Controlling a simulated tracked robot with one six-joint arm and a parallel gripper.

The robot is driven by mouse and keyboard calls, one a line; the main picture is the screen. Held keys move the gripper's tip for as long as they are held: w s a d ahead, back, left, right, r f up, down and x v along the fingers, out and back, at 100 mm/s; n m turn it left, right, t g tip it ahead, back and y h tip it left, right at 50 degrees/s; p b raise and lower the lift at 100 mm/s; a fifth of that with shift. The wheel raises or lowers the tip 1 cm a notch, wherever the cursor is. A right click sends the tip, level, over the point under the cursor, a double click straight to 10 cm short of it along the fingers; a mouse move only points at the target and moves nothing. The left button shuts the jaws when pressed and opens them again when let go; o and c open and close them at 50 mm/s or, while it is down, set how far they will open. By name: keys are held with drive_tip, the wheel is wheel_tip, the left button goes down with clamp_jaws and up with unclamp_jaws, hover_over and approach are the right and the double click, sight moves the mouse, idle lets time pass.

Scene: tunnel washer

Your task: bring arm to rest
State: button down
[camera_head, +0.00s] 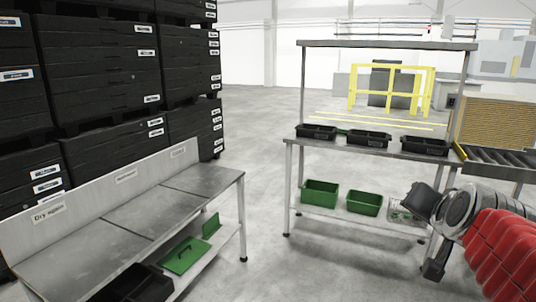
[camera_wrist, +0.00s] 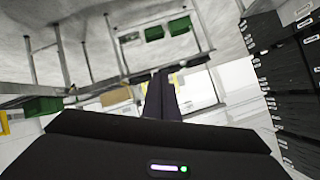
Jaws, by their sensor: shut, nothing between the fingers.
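My gripper (camera_wrist: 162,78) shows in the wrist view as dark fingers held together, with nothing between them. In the head view my arm, with its red ribbed cover, is at the right edge, in front of the right end of the metal shelf table (camera_head: 377,147). The gripper's fingers are hard to make out there. My arm appears apart from the table, though the gap in depth is hard to judge.
Black trays (camera_head: 368,137) stand on the table and green bins (camera_head: 320,193) on its lower shelf. A roller conveyor (camera_head: 497,158) is at the right. A steel bench (camera_head: 128,222) and stacked black crates (camera_head: 105,75) fill the left. Open floor (camera_head: 262,160) lies between.

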drive_tip(key=s+a+f+n+g+y, duration=0.3)
drive_tip(key=s+a+f+n+g, duration=0.3)
drive_tip(key=s+a+f, duration=1)
drive_tip(key=a+n, duration=0.1)
drive_tip(key=n, duration=0.2)
drive_tip(key=shift+s+a+f+y, duration=0.35)
drive_tip(key=shift+s+f+y, duration=0.05)
drive_tip(key=shift+a, duration=0.1)
idle(0.9)
